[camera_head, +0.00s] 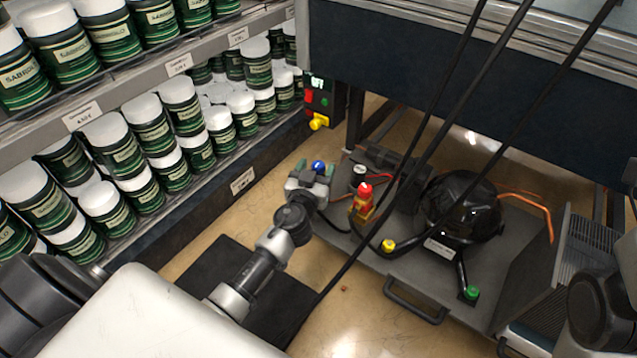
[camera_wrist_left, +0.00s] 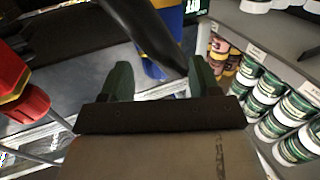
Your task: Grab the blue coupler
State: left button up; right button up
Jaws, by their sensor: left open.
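The blue coupler (camera_head: 318,166) shows in the head view as a small blue cap at my left gripper (camera_head: 312,173), near the left edge of the pump's grey base plate. In the left wrist view a blue and yellow body (camera_wrist_left: 172,18), which looks like the coupler, stands just beyond the fingers. A black hose crosses in front of it. My left gripper (camera_wrist_left: 160,75) is open, with its two green fingers apart on either side of the hose's end. I cannot tell whether the fingers touch anything. My right gripper is not in view.
A red coupler (camera_head: 364,190) stands right of the gripper and shows large at left in the wrist view (camera_wrist_left: 22,92). A gauge (camera_head: 359,170), yellow cap (camera_head: 388,245), green cap (camera_head: 471,292) and black pump (camera_head: 458,208) are on the plate. Shelves of jars (camera_head: 120,150) stand left.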

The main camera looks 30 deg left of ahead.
pick_arm(q)
jog(key=shift+x, duration=0.95)
jog(key=shift+c, duration=0.2)
grip_shut()
